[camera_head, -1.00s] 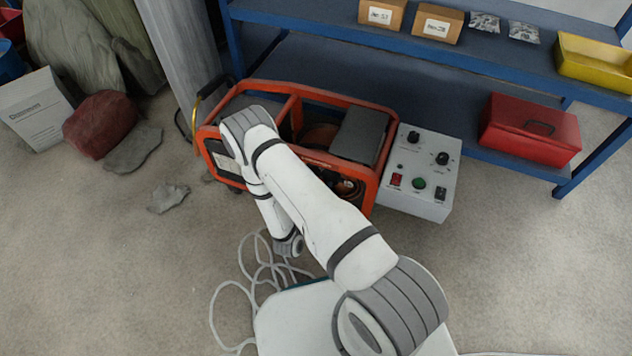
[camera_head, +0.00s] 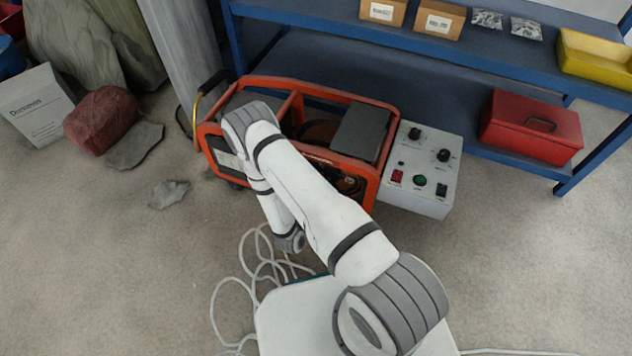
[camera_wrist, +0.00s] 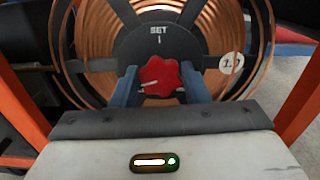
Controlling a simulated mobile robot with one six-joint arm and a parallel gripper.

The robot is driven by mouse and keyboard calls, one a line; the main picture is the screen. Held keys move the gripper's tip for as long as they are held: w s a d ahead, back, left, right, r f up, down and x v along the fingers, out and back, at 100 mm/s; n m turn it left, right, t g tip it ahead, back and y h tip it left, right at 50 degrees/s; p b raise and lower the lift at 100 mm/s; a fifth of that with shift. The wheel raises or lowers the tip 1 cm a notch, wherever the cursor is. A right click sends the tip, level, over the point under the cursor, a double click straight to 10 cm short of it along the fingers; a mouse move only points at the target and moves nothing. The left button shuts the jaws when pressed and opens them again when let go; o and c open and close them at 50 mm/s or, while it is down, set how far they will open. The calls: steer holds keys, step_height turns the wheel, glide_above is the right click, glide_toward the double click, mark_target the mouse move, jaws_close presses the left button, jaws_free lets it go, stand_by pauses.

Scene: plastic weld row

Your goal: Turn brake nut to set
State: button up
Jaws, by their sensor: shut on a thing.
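The brake nut (camera_wrist: 160,77) is a red, lobed knob in the middle of a dark hub in the wrist view. A short white line on it points left and slightly down. The word SET with a small white tick (camera_wrist: 159,35) is on the hub above the nut. My gripper (camera_wrist: 161,82) has a blue-grey finger on each side of the nut and is shut on it. In the head view my arm hides the nut and the gripper.
A copper-coloured wire spool (camera_wrist: 95,45) surrounds the hub, with a round white tag (camera_wrist: 231,63) at right. The orange machine frame (camera_head: 345,97) stands close around my arm. A grey control box (camera_head: 420,170) is at its right. Blue shelving (camera_head: 400,45) is behind.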

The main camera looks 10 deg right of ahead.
steer(key=shift+w+m, duration=0.15)
steer(key=shift+m, duration=0.15)
steer(key=m+p, duration=0.1)
steer(key=m, duration=0.3)
steer(key=shift+r+m, duration=0.1)
steer(key=shift+m, duration=0.3)
steer(key=m+p, duration=0.1)
steer(key=m, duration=0.6)
steer(key=m+p, duration=0.1)
steer(key=m, duration=0.7)
steer(key=shift+d+f+p, duration=0.1)
steer(key=shift+f+p, duration=0.1)
steer(key=shift+p, duration=0.1)
steer(key=o, duration=1)
steer(key=shift+f, duration=0.1)
steer(key=shift+c, duration=0.2)
